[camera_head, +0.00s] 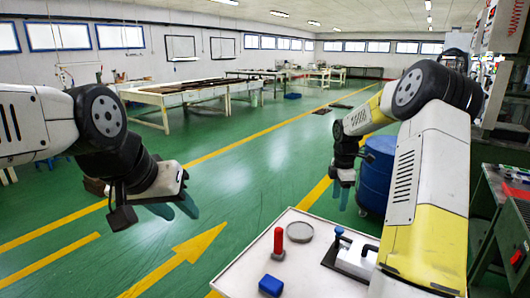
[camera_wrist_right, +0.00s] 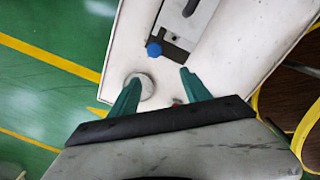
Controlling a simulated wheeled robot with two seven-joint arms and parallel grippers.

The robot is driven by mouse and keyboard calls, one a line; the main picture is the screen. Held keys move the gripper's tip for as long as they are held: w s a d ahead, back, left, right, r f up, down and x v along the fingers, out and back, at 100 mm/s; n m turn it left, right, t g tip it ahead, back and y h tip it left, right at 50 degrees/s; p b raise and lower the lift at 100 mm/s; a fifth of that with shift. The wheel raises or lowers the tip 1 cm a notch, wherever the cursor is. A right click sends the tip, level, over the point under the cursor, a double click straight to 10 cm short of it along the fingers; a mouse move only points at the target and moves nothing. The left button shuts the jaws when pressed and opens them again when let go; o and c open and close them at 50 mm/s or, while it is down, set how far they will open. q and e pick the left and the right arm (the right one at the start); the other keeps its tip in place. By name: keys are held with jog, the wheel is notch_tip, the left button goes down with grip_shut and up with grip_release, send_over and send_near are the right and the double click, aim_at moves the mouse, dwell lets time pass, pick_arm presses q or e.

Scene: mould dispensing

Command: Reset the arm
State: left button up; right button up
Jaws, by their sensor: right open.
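My right gripper (camera_head: 341,196) hangs above the far side of a white worktable (camera_head: 235,277), fingers pointing down. In the right wrist view its two teal fingers (camera_wrist_right: 158,86) are spread, with nothing between them. My left gripper (camera_head: 180,209) is out over the green floor, left of the table, and its teal fingers look apart and empty. On the table are a red upright piece (camera_head: 278,243), a blue block (camera_head: 271,285), a grey round disc (camera_head: 300,231) and a white mould-like block (camera_head: 356,257) with blue knobs, partly hidden by my right arm.
A blue drum (camera_head: 378,175) stands behind the table, close to my right arm. Long tables (camera_head: 190,91) are far back. Open green floor lies to the left.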

jog(key=s+a+r+m+t, duration=0.1)
jog(key=s+a+r+m, duration=0.3)
jog(key=s+r, duration=0.35)
jog(key=s+a+r+m+t, duration=0.1)
jog(key=s+a+r+m, duration=0.3)
jog(key=s+r, duration=0.3)
jog(key=s+a+r+m+t+y, duration=0.1)
jog(key=s+a+r+m, duration=0.1)
jog(key=s, duration=0.6)
jog(key=s+a+r+m+t+y, duration=0.1)
jog(key=s+a+r+m+t, duration=0.1)
jog(key=s+a+m, duration=0.2)
jog(key=s+m, duration=0.3)
jog(key=s, duration=0.2)
jog(key=shift+a+t, duration=0.3)
